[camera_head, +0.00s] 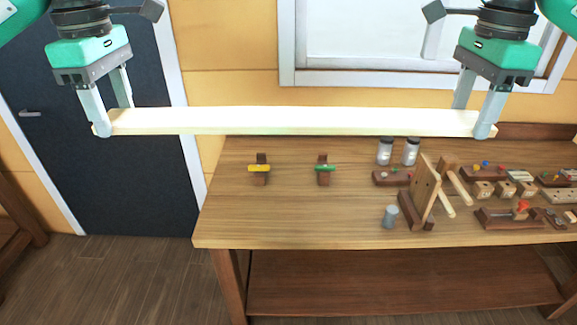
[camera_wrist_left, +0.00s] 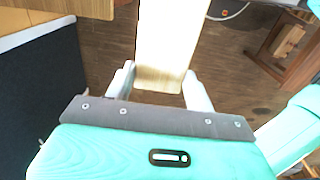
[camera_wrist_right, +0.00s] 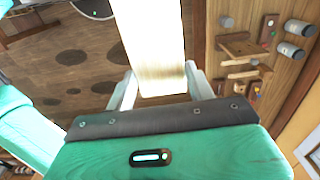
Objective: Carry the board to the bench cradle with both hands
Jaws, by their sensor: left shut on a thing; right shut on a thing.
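A long pale wooden board (camera_head: 300,121) is held level, high in the head view, with the wall and dark door behind it. My left gripper (camera_head: 112,118) is shut on its left end, and my right gripper (camera_head: 473,118) is shut on its right end. The board runs away between the fingers in the left wrist view (camera_wrist_left: 172,40) and the right wrist view (camera_wrist_right: 150,40). Two small brown upright supports, one with a yellow bar (camera_head: 259,169) and one with a green bar (camera_head: 325,169), stand apart on the bench (camera_head: 300,225), appearing below the board. Nothing lies on them.
The bench's right side is crowded: two jars (camera_head: 384,152), an upright wooden stand (camera_head: 425,190), a grey cylinder (camera_head: 390,216) and several small blocks and tools. The bench top around the two supports is clear. A window (camera_head: 360,35) is behind.

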